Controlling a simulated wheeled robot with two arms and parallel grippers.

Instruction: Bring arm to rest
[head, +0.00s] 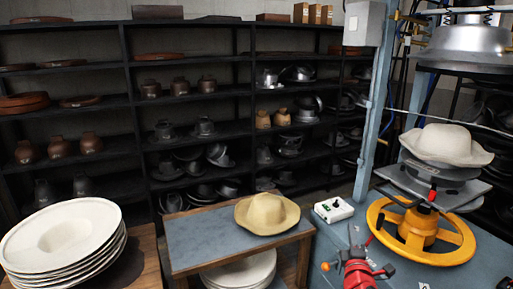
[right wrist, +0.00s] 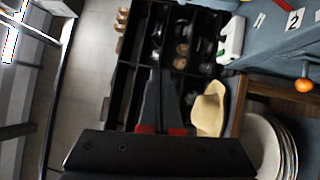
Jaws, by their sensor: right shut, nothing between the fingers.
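My right gripper (head: 354,252) is low in the head view, right of centre, in front of the press table. It is shut and empty. In the right wrist view its dark fingers (right wrist: 157,72) lie together, with red parts at their base and the dark shelf behind them. The tan hat (head: 267,213) lies on a small grey-topped table (head: 205,243), apart from the gripper; it also shows in the right wrist view (right wrist: 210,108). A pale hat (head: 447,145) sits on the press, under the raised metal press head (head: 475,45). My left gripper is not in view.
A yellow handwheel (head: 420,232) stands close on the right. A white control box (head: 333,209) lies beyond my right gripper. An orange knob (right wrist: 304,85) shows in the right wrist view. White hat blanks (head: 65,240) are stacked at left. Dark shelves (head: 125,118) fill the back.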

